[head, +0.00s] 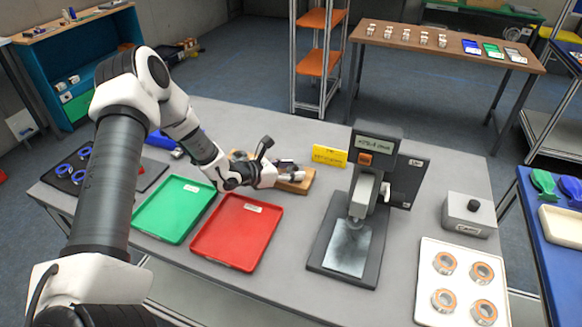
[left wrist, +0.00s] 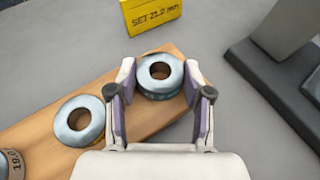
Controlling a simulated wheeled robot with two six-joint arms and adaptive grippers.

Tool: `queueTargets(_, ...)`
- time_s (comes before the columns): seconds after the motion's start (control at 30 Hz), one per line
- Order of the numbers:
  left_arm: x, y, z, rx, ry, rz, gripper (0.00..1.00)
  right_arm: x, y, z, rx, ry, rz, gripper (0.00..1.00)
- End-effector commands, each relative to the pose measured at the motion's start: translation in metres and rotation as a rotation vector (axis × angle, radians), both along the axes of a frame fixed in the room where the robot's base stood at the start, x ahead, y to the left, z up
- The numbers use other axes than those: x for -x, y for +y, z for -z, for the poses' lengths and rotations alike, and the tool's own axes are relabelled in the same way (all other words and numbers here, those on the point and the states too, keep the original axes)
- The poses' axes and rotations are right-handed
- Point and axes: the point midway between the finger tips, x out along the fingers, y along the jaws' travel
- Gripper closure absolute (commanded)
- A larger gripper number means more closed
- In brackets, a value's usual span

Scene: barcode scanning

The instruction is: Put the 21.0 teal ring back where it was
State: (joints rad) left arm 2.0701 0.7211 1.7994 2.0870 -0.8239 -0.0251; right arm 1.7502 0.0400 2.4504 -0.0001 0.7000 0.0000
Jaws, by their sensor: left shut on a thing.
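In the left wrist view a silver-topped ring with a bluish-green side band (left wrist: 147,76) is between the fingertips of my left gripper (left wrist: 160,90), which is shut on it. The ring is at the right end of a wooden board (left wrist: 130,127); I cannot tell whether it rests on the wood or is slightly above it. Another ring (left wrist: 67,122) sits on the board to its left, and a ring marked 19.0 (left wrist: 13,166) is partly cut off at the edge. In the head view my left gripper (head: 290,174) is over the board (head: 299,187). My right gripper is not in view.
A yellow block reading SET 21.0 mm (left wrist: 150,14) stands behind the board. A measuring stand (head: 350,245) is to the right. A green tray (head: 174,208) and a red tray (head: 237,232) lie in front. A white tray (head: 430,295) holds several copper-coloured rings.

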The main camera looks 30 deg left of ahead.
Motion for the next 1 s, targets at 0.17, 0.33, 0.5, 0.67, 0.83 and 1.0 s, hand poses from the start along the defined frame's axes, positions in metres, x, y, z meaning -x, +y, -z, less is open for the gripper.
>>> queueTargets(0.17, 0.0, 0.0, 0.0, 0.0, -0.002, 0.0, 1.0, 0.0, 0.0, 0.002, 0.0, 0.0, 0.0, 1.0)
queueTargets(0.33, 0.0, 0.0, 0.002, 0.0, -0.001, 0.0, 0.36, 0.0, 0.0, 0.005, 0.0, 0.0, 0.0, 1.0)
queueTargets(0.5, 0.0, 0.0, 0.002, 0.0, -0.001, 0.0, 0.25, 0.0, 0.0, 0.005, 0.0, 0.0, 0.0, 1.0)
queueTargets(0.67, 0.0, -0.001, 0.002, 0.0, -0.001, 0.0, 0.25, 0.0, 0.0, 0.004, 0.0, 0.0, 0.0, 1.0)
queueTargets(0.83, 0.009, 0.005, -0.005, 0.003, 0.0, -0.004, 0.25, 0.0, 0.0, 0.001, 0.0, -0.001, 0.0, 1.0)
queueTargets(1.0, 0.039, 0.018, -0.021, 0.008, -0.003, -0.009, 0.25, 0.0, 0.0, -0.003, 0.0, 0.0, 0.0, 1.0)
